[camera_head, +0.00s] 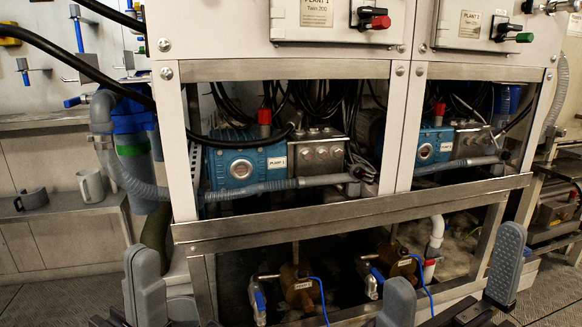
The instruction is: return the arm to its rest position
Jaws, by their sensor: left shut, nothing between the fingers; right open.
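My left gripper (164,296) is at the bottom left of the head view, its grey padded fingers together with nothing between them. My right gripper (452,284) is at the bottom right, its two grey fingers wide apart and empty. Both are in front of the lower frame of the twin watermaker (300,228) and partly cut off by the bottom edge. I cannot tell whether either touches the frame. The rest of both arms is out of view.
Blue pumps (245,165) with grey hoses sit behind the frame. Below are brass valves (297,287) with blue cables and a white pipe (435,238). A shelf with mugs (90,185) stands at the left, a rack (555,205) at the right.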

